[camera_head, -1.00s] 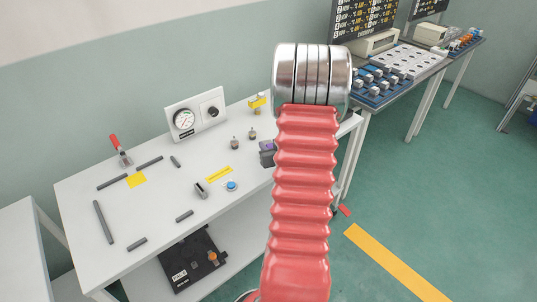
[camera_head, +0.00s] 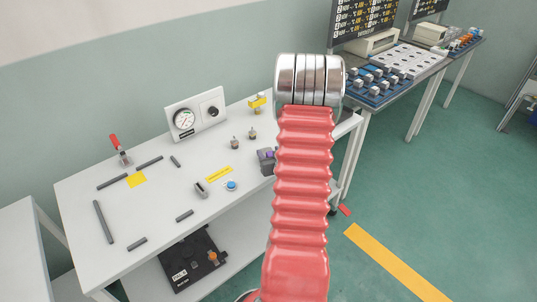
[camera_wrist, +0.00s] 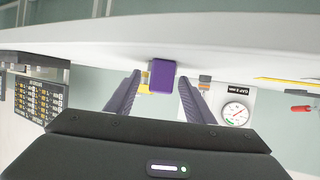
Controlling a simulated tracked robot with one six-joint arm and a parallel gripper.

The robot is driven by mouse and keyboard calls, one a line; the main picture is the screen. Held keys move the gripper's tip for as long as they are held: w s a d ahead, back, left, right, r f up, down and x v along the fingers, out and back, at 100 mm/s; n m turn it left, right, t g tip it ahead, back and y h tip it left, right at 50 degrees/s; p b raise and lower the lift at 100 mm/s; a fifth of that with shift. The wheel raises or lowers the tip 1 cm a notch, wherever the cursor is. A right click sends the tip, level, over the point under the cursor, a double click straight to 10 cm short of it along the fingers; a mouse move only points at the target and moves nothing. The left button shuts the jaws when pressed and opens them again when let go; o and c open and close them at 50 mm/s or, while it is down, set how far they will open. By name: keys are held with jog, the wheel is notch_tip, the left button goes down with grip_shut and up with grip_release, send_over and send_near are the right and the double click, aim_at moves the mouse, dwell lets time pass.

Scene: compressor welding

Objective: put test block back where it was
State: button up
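The test block looks like the small purple block (camera_wrist: 162,77) in the wrist view. It lies between the two finger ends of my gripper (camera_wrist: 160,84), with a visible gap on its left side; the fingers look spread rather than closed on it. In the head view a grey and purple shape (camera_head: 267,159) shows at the right part of the white table (camera_head: 140,215), partly hidden behind my red arm. I cannot tell there how much of it is block and how much is gripper.
A gauge box (camera_head: 195,113) stands at the table's back, with a red-handled clamp (camera_head: 120,150) to its left. Two small brown-grey pieces (camera_head: 235,142), a yellow label (camera_head: 218,173) and a blue button (camera_head: 231,186) lie nearby. Dark bars mark the left part.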

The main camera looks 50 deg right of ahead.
jog(key=shift+o, duration=0.4)
jog(key=shift+s+r, duration=0.1)
jog(key=shift+r, duration=0.05)
jog(key=shift+s+a+r, duration=0.15)
jog(key=shift+s+a, duration=0.05)
jog(key=shift+s, duration=0.05)
jog(key=v, duration=1.1)
jog(key=shift+a, duration=0.15)
jog(key=w+a+r+n+g+y, duration=0.15)
jog(key=w+a+r, duration=0.25)
jog(key=a+r, duration=0.45)
jog(key=w+a+r+n+g+y, duration=0.15)
jog(key=w+a+r, duration=0.3)
jog(key=a, duration=0.65)
jog(key=s+a+r+n+y, duration=0.1)
jog(key=s+a+r, duration=0.1)
jog(key=s+a, duration=0.2)
jog(key=s+a+r+n+g+y, duration=0.1)
jog(key=s+a, duration=0.3)
jog(key=a, duration=0.7)
jog(key=s+a+r+n+g+y, duration=0.1)
jog(key=s+a+r, duration=0.3)
jog(key=a, duration=0.4)
jog(key=shift+s+a+n+y, duration=0.3)
jog(key=shift+n+y, duration=0.2)
jog(key=shift+y, duration=0.3)
